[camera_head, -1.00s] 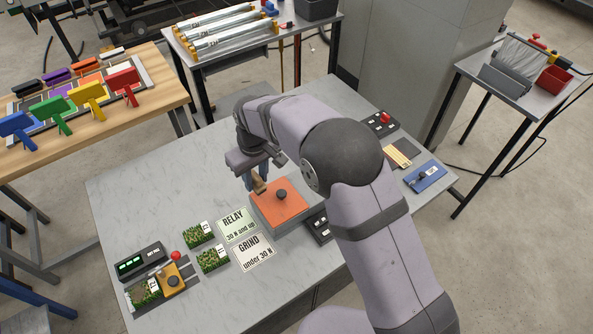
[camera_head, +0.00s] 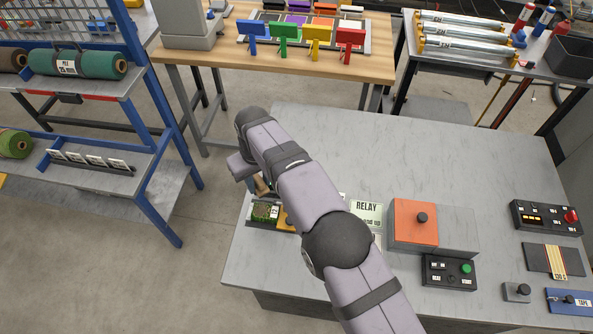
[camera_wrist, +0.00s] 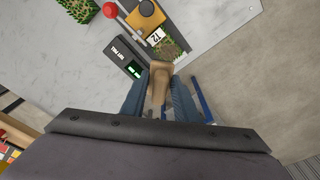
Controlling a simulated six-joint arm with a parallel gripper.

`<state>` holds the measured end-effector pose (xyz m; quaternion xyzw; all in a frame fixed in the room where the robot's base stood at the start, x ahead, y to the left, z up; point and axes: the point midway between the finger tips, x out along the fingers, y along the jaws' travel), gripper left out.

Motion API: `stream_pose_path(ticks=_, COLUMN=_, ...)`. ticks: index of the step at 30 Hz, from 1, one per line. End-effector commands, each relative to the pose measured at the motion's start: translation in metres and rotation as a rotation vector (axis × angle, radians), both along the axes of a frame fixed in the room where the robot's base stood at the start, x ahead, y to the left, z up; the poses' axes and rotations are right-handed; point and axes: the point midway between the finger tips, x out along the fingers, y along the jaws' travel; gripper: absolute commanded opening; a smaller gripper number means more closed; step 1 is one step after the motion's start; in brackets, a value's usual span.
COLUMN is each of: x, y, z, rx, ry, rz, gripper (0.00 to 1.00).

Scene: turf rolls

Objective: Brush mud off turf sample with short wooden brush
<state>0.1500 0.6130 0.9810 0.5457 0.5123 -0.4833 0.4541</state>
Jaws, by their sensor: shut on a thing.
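My gripper (camera_wrist: 160,95) has two blue-grey fingers shut on a short wooden brush (camera_wrist: 160,72). The brush is tan and points towards the turf sample in the wrist view. The turf sample (camera_wrist: 168,50), a green and brown block with a white number tag, sits at the end of the yellow clamp (camera_wrist: 146,18). The brush end is close to the sample; I cannot tell whether they touch. In the head view the brush (camera_head: 263,186) is just above the turf sample (camera_head: 264,212), and my arm hides much of the clamp.
A black tester box (camera_wrist: 127,63) with a green display stands beside the sample. A red ball knob (camera_wrist: 110,10) and another turf sample (camera_wrist: 78,9) are near. The RELAY card (camera_head: 367,214) and orange-topped box (camera_head: 412,212) lie to the right. The table's back is clear.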

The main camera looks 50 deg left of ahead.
Motion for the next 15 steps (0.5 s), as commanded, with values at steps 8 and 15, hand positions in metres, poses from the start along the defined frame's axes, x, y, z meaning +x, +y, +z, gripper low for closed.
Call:
stream_pose_path(ticks=8, x=-0.038, y=0.01, z=0.0, rx=0.0, ry=0.0, rz=0.061, gripper=0.0)
stream_pose_path(ticks=15, x=-0.04, y=0.01, z=-0.002, rx=0.0, ry=-0.001, rz=0.064, gripper=0.0)
